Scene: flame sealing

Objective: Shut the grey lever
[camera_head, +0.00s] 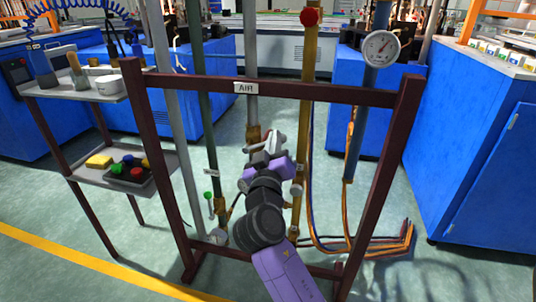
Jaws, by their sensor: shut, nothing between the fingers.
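The grey pipe (251,65) runs down behind the frame's top bar, under the "AIR" label (246,88). A brass valve fitting (253,134) is on this pipe. A light grey piece (277,143) shows just right of the fitting, close to my gripper; it looks like the grey lever, but it overlaps my gripper and I cannot tell its exact angle. My gripper (262,157) is shut and empty, in front of the pipe just below the fitting. My wrist hides the pipe's lower part. Contact with the lever cannot be told.
A dark red frame (285,93) surrounds the pipes. A green pipe (203,90) stands left; a yellow pipe (305,120) with a red knob (310,17) stands right. A shelf cart (72,88) is at left.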

